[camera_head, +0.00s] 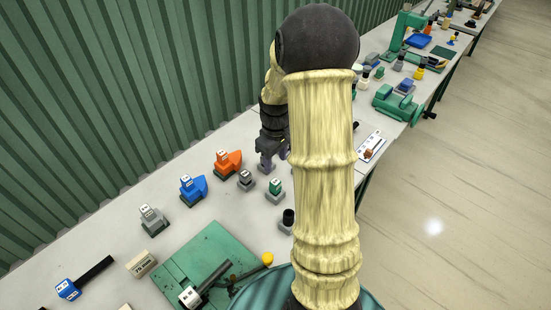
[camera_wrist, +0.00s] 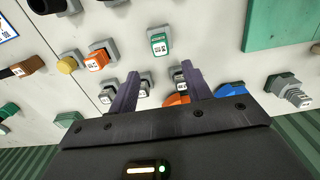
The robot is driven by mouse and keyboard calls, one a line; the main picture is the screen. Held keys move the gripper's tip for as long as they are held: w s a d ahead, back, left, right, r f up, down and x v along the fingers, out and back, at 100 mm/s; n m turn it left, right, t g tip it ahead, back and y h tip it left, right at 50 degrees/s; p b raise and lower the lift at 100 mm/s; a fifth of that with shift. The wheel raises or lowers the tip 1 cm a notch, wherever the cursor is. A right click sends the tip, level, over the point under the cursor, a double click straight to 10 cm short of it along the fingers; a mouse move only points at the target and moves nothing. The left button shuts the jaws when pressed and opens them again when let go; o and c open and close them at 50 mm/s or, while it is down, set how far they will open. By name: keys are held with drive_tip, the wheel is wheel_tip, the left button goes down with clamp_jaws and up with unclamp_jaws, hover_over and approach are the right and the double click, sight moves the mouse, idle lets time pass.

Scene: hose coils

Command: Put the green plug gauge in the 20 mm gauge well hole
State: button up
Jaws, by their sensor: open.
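A green block with a white label (camera_head: 275,186), which looks like the green plug gauge, stands upright on a grey base on the bench. In the wrist view the green gauge (camera_wrist: 158,42) is beyond my fingertips, roughly in line with the gap between them. My gripper (camera_wrist: 160,72) is open, with nothing visible between its fingers. In the head view my gripper (camera_head: 270,163) hangs over the bench, behind the green gauge and partly hidden by my arm. The labels are too small to read, so I cannot tell which hole is the 20 mm gauge well.
Nearby stand a grey labelled piece (camera_head: 245,179), an orange piece (camera_head: 228,161), a blue piece (camera_head: 193,188) and a black-topped piece (camera_head: 287,219). A green mat (camera_head: 185,255) lies at the front. A green corrugated wall (camera_head: 90,100) borders the bench.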

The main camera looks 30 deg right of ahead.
drive_tip(key=shift+r, duration=0.45)
drive_tip(key=s+a+r+m+t, duration=0.2)
drive_tip(key=s+a+r+m, duration=0.2)
drive_tip(key=s+a, duration=0.8)
drive_tip(key=shift+s+a+r+t, duration=0.25)
drive_tip(key=shift+a+r, duration=0.2)
drive_tip(key=shift+a, duration=0.35)
